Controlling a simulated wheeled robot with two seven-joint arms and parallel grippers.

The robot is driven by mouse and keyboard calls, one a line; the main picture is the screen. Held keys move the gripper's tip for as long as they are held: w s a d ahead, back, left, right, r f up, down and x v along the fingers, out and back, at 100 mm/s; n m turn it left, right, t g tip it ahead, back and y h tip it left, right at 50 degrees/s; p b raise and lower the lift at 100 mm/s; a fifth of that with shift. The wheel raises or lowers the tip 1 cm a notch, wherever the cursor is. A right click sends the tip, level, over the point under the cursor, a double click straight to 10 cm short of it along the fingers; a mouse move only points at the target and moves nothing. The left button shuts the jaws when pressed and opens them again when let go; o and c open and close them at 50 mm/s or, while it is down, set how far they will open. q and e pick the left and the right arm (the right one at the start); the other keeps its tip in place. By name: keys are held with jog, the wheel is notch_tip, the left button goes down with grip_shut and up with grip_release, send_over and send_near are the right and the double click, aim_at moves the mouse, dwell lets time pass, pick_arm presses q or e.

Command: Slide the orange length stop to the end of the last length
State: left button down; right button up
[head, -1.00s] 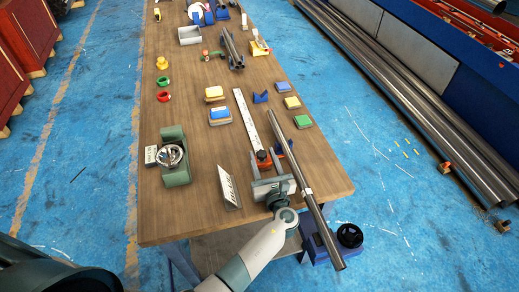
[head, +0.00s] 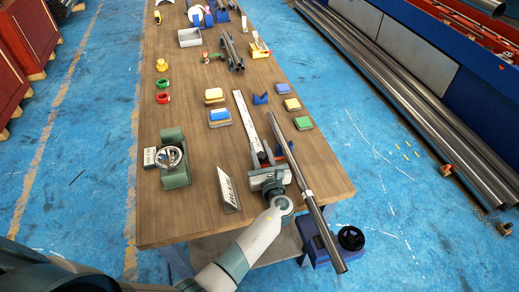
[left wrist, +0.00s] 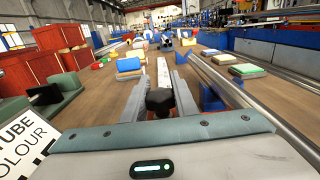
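The white length rule (head: 243,115) lies on the wooden bench, running away from me; it also shows in the left wrist view (left wrist: 163,72). My left gripper (head: 265,160) is low over its near end. In the left wrist view the two fingers (left wrist: 160,92) stand apart on either side of a dark knob (left wrist: 159,102), which seems to belong to the length stop. I cannot see clear contact on both sides. My right gripper is not in view.
A long steel tube (head: 305,190) lies just right of the gripper, overhanging the bench's near edge. A tilted sign plate (head: 228,188) and a green device (head: 174,160) stand to the left. Coloured blocks, including a green one (head: 303,123), lie on both sides of the rule.

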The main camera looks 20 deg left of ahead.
pick_arm(q)
jog(key=shift+w+a, duration=0.25)
jog(key=shift+w, duration=0.1)
jog(key=b+x, duration=0.2)
jog(key=x, duration=0.5)
jog(key=shift+a, duration=0.1)
jog(key=c, duration=1.4)
grip_release()
jog(key=shift+c, duration=0.2)
